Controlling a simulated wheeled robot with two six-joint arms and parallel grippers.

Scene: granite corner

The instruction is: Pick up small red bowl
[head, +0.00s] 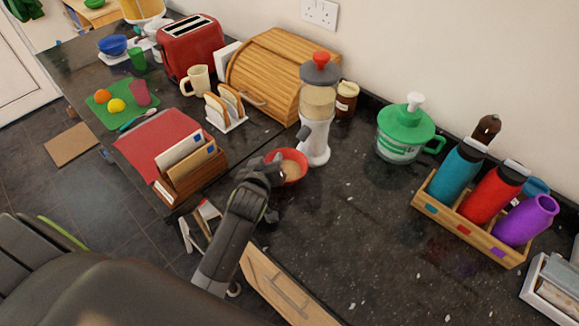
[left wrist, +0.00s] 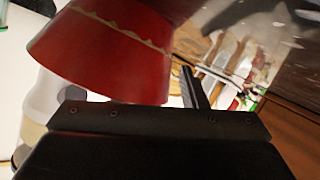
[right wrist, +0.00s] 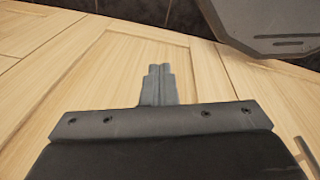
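The small red bowl (head: 300,156) sits on the dark counter at the foot of the white dispenser, with a tan round area inside it. In the left wrist view the bowl (left wrist: 105,55) is very close, its red side marked by a pale wavy band. My left gripper (head: 272,165) is at the bowl's left edge. One of its fingers (left wrist: 194,88) shows with a gap to the bowl; the other finger is hidden, so I cannot tell whether it touches. My right gripper (right wrist: 158,85) is shut and empty, over light wooden panels.
The dispenser (head: 317,140) stands right behind the bowl. A wooden letter holder (head: 190,180) is left of my left gripper. A wooden bread box (head: 275,75) stands behind, and a bottle crate (head: 465,225) is right. The counter right of the bowl is clear.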

